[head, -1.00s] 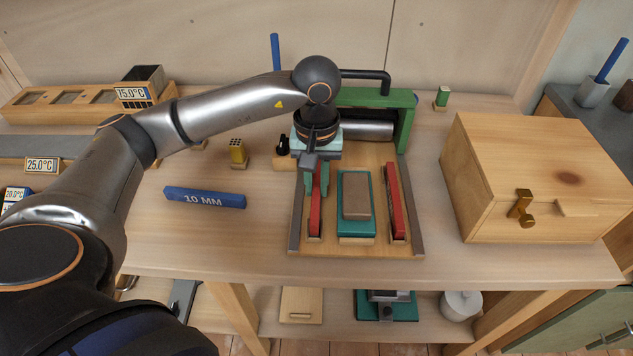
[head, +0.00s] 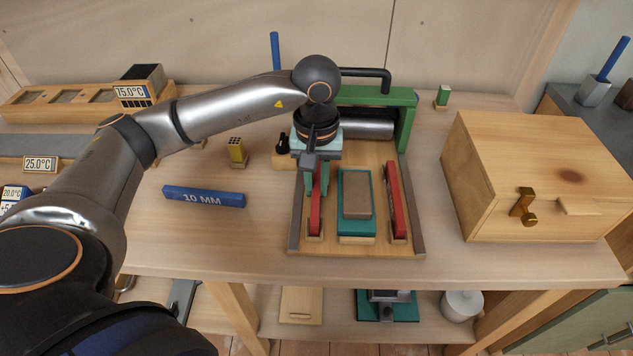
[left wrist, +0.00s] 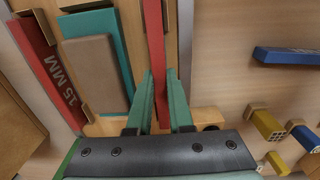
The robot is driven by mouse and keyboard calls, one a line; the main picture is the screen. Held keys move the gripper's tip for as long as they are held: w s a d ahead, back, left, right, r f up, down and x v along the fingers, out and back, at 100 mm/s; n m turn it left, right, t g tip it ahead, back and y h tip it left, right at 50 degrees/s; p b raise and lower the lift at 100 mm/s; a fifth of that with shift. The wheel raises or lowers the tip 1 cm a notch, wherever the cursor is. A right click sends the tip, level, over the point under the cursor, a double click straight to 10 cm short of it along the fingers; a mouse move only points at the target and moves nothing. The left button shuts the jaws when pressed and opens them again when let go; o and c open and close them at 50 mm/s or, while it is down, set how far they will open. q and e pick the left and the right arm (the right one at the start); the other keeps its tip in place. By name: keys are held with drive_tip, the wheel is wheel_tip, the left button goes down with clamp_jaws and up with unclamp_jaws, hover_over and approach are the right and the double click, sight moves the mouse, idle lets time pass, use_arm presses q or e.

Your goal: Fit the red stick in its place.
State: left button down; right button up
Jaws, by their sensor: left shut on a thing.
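My left gripper (head: 318,182) points down over the left side of the wooden board (head: 350,248). Its green fingers are shut on a red stick (head: 315,215), which lies lengthwise along the board's left side. In the left wrist view the fingers (left wrist: 160,80) clasp the red stick (left wrist: 155,35) from both sides. The stick's near end is at a small wooden holder; whether it is fully seated I cannot tell. A second red stick (head: 395,205), marked 15 MM in the left wrist view (left wrist: 48,70), lies along the board's right side. My right gripper is out of view.
A teal block with a brown pad (head: 356,198) sits between the red sticks. A green frame with a metal roller (head: 405,125) stands behind. A blue 10 MM bar (head: 204,197) lies left, a yellow block (head: 237,150) behind it. A wooden box (head: 530,180) stands right.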

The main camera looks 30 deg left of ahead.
use_arm(q)
drive_tip(key=shift+f+b, duration=0.3)
drive_tip(key=shift+b, duration=0.1)
idle(0.3)
drive_tip(key=c, duration=1.2)
unclamp_jaws()
drive_tip(key=shift+o, duration=0.6)
drive_tip(key=o, duration=1)
